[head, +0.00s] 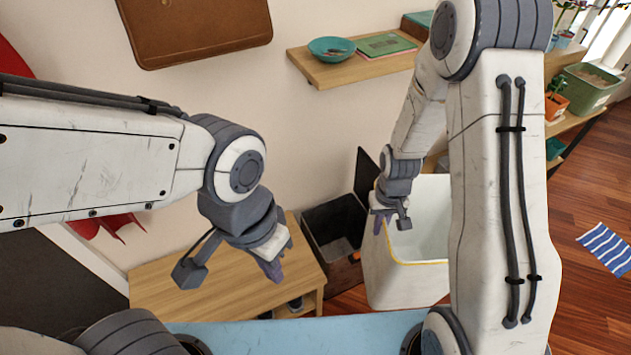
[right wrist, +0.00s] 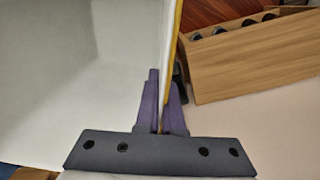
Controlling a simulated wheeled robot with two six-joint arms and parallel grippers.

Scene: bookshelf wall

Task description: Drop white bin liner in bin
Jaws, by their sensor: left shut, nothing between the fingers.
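A white box-shaped bin liner (head: 390,275) with a yellow rim stands upright at the centre right in the head view. Its wall and yellow edge also show in the right wrist view (right wrist: 80,80). My right gripper (head: 388,226) is at its left rim. In the right wrist view my right gripper's purple fingers (right wrist: 161,105) are closed on either side of the wall. A dark open bin (head: 318,222) with a raised lid stands just left of the liner; its inside is partly visible. My left gripper (head: 273,272) is shut and empty above the wooden bench.
A wooden bench (head: 165,285) with shoes beneath stands left of the dark bin. A wall shelf (head: 325,75) holds a teal bowl (head: 332,47). A striped cloth (head: 607,248) lies on the wooden floor at right. My right arm hides part of the liner.

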